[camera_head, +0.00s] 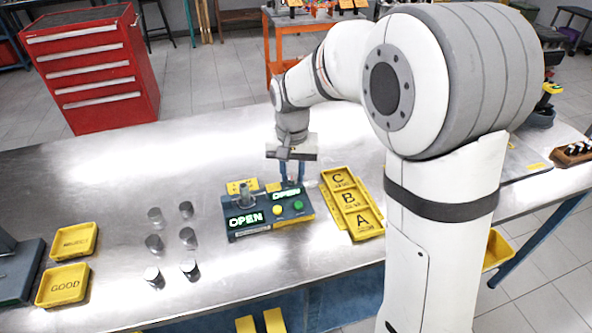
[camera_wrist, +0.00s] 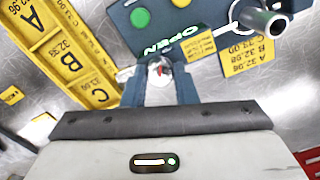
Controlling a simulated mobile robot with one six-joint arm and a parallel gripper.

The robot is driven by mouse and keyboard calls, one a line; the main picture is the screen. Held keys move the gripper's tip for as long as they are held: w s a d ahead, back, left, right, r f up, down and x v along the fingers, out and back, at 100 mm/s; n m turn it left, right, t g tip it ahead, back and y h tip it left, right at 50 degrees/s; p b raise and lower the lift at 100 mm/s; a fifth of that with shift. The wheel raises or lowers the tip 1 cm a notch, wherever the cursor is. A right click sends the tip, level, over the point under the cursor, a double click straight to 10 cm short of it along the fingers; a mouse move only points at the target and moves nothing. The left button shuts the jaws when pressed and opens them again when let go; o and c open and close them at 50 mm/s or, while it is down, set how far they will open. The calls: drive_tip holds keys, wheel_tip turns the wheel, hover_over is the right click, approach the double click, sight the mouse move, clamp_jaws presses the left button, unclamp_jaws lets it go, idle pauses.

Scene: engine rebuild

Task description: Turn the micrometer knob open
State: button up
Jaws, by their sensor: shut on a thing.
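The micrometer station (camera_head: 268,214) is a blue-grey box on the metal bench, with two lit displays reading OPEN, a yellow button and a green button. An upright metal cylinder (camera_head: 244,195) stands on its left part; in the wrist view it shows at the top right (camera_wrist: 264,17). My gripper (camera_head: 291,179) reaches down at the station's back right. In the wrist view its two blue fingers (camera_wrist: 160,74) are shut on a small silvery piece with a red mark, the micrometer knob (camera_wrist: 160,66). The fingers hide much of the knob.
A yellow A/B/C tray (camera_head: 352,204) lies close to the station's right. A yellow label plate (camera_head: 243,186) is behind it. Several metal cylinders (camera_head: 187,237) stand to the left, then the yellow REJECT tray (camera_head: 74,241) and GOOD tray (camera_head: 62,285). The bench in front is clear.

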sight(293, 175)
drive_tip(key=shift+w+r, duration=0.1)
drive_tip(key=shift+w, duration=0.05)
drive_tip(key=o, duration=0.8)
drive_tip(key=shift+o, duration=1)
wheel_tip(293, 175, up, 8)
drive_tip(key=shift+f, duration=0.25)
